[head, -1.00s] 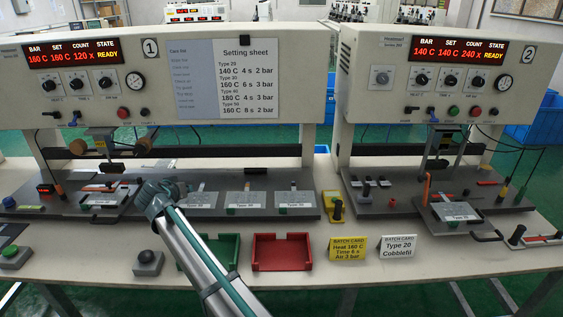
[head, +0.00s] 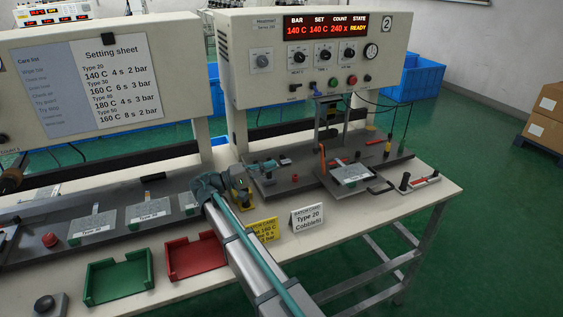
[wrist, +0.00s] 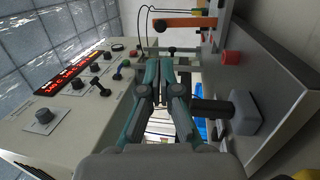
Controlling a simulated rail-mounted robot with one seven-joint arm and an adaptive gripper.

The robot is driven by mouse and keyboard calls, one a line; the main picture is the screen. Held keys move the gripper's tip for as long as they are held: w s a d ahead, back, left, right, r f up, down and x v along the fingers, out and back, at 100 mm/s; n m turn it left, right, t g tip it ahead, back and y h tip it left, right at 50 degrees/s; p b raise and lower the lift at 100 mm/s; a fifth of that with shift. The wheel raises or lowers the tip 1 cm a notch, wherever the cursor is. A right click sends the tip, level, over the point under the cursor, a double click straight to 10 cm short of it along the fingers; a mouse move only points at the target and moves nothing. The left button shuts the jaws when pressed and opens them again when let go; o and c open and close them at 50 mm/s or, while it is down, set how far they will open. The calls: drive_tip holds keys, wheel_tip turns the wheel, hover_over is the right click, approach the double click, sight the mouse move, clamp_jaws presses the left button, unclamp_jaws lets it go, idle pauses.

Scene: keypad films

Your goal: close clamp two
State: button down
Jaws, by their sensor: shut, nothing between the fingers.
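Machine two (head: 310,60) has an orange lever (head: 322,157), seemingly its clamp, standing upright beside the plate marked Type 20 (head: 352,174). In the wrist view the orange lever (wrist: 180,22) is at the top, ahead of my fingers and apart from them. My gripper (head: 268,166) is low over the left part of machine two's dark base, left of the lever. In the wrist view my gripper (wrist: 162,92) has its teal fingers together, with nothing between them. The lever's lower end is hard to make out.
A black post on a grey block (wrist: 245,112) and a red knob (wrist: 231,57) are close beside my fingers. A yellow stand (head: 241,194), batch cards (head: 307,217) and a red tray (head: 196,258) are near my arm. A black handle (head: 380,188) projects at the front.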

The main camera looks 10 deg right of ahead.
drive_tip(key=p+x, duration=0.3)
drive_tip(key=x, duration=1)
drive_tip(key=shift+r, duration=0.1)
drive_tip(key=shift+d, duration=0.1)
